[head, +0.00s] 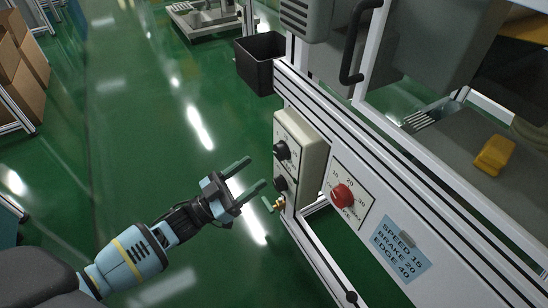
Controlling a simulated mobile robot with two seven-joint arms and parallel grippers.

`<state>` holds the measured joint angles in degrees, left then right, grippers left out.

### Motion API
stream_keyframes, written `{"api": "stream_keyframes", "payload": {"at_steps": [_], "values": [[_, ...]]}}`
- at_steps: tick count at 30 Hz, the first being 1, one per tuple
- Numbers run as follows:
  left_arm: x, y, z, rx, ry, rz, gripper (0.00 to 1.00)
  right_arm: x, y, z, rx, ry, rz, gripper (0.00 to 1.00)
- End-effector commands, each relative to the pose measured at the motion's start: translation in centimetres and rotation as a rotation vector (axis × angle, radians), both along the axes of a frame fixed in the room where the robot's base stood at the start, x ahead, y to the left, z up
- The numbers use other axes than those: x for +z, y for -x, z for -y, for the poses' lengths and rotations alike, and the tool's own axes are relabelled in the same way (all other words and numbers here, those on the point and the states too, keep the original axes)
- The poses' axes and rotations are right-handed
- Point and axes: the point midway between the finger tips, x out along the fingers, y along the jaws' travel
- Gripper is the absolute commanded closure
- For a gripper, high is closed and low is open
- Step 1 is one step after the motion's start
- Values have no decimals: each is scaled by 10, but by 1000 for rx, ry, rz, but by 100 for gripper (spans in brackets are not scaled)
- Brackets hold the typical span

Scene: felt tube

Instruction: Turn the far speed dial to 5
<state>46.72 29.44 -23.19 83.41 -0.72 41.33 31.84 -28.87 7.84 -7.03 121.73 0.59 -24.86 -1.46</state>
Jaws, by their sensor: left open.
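A beige control box (312,165) on the side of the machine frame carries two black dials. The far black dial (281,150) is the upper one in the picture; the near black dial (281,184) sits below it. Their scale marks are too small to read, so I cannot tell their settings. My left gripper (257,171) is open, with nothing between its fingers. It is left of the box and apart from both dials, its fingers pointing toward them. My right gripper is not in view.
A red knob (342,195) is on a white plate right of the box. A blue note (401,249) reads SPEED 15, BRAKE 20, EDGE 40. A small brass valve (279,203) juts out below the dials. A dark bin (259,63) hangs behind.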

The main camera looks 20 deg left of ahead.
Motion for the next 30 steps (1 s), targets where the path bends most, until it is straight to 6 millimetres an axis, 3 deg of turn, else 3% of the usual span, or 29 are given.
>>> {"api": "stream_keyframes", "payload": {"at_steps": [13, 26, 30], "values": [[23, -44, 35, 0, 2, 1, 40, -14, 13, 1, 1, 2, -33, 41], [27, -51, 40, 0, 1, -1, 40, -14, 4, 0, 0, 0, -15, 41], [27, -51, 40, 0, 0, 0, 58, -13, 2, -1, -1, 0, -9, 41]]}}
